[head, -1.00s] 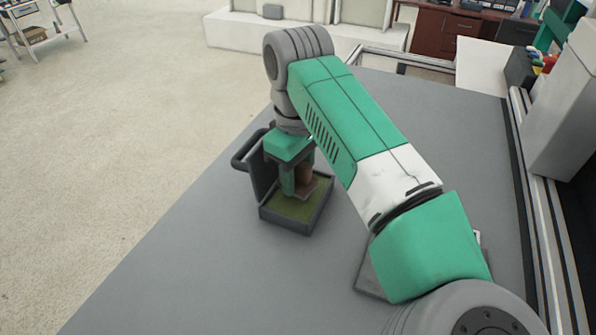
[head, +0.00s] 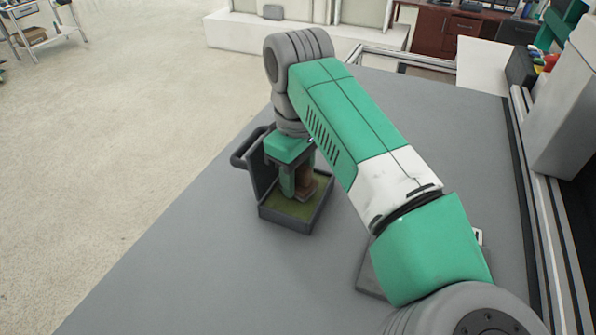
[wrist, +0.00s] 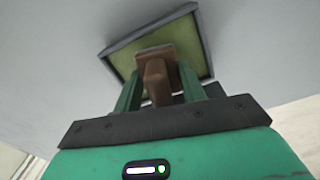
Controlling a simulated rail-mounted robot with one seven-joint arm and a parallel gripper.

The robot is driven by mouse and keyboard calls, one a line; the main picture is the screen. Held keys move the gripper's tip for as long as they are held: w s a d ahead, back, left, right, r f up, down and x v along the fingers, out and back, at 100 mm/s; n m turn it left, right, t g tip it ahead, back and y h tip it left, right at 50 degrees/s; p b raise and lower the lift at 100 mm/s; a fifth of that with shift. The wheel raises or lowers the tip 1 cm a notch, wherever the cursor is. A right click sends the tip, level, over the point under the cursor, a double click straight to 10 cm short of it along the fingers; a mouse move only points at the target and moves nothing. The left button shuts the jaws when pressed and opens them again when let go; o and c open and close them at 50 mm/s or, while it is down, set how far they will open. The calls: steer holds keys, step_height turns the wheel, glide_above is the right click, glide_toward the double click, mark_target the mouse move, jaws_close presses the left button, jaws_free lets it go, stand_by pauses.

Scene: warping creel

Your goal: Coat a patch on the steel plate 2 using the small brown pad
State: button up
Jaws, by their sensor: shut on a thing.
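My gripper (head: 297,182) points down over a dark grey tray (head: 287,224) on the grey table. It is shut on the small brown pad (head: 307,186), by its upright brown handle. The pad also shows between the green fingers in the wrist view (wrist: 156,52). The pad is low inside the tray, over its olive-green floor; I cannot tell for sure whether it touches. A grey plate (head: 370,277) lies on the table at the lower right, mostly hidden behind my arm. Its number is not visible.
An upright dark panel with a handle (head: 243,158) stands at the tray's left side. The grey table (head: 190,270) is clear to the left and front. A metal rail (head: 540,220) runs along the right edge.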

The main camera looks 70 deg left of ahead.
steer(key=shift+f, duration=0.4)
steer(key=shift+f+p, duration=0.15)
steer(key=shift+p, duration=0.45)
stand_by(2.2)
step_height(320, 180, up, 8)
steer(key=p, duration=0.8)
steer(key=shift+f, duration=0.35)
